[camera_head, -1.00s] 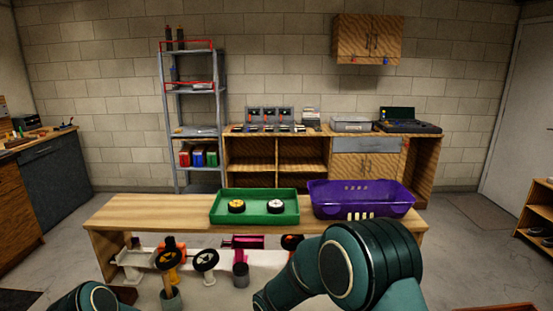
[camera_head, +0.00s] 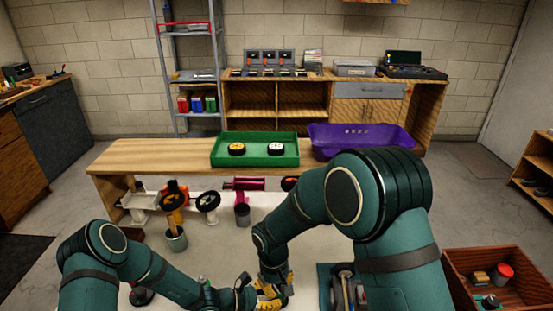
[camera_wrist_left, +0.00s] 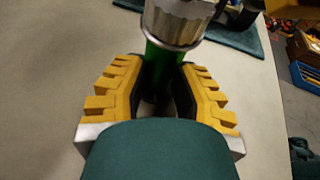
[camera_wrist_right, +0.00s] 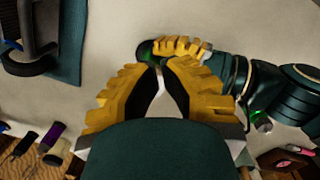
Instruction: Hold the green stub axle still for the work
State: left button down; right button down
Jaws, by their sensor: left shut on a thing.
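The green stub axle (camera_wrist_left: 158,62) stands between the two yellow fingers of my left gripper (camera_wrist_left: 161,80) in the left wrist view. The gripper is shut on it. A silver ridged part (camera_wrist_left: 175,22) sits at the far end of the green. In the right wrist view a bit of green (camera_wrist_right: 147,50) shows by the left gripper's yellow fingers. My right gripper (camera_wrist_right: 161,68) has its fingertips almost together, just beside the left gripper, with nothing clear between them. In the head view its yellow fingers (camera_head: 270,291) show low over the pale bench; the axle is hidden there.
A green tray (camera_head: 254,162) with two black wheels and a purple basket (camera_head: 350,150) stand on the wooden bench behind. A cup (camera_head: 176,239) and a pink part (camera_head: 244,184) stand nearer. A red-brown box (camera_head: 490,256) with small parts is at right.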

jog(key=shift+w+r, duration=0.15)
jog(key=shift+r, duration=1.8)
notch_tip(320, 180, down, 6)
jog(key=d+t, duration=0.1)
jog(key=d, duration=0.2)
jog(key=shift+w, duration=0.15)
jog(key=shift+f, duration=0.2)
jog(key=shift+a, duration=0.1)
jog(key=shift+w+a+r, duration=0.1)
jog(key=shift+w+a, duration=0.4)
jog(key=shift+s+a, duration=0.2)
jog(key=shift+s, duration=0.05)
dwell(0.4)
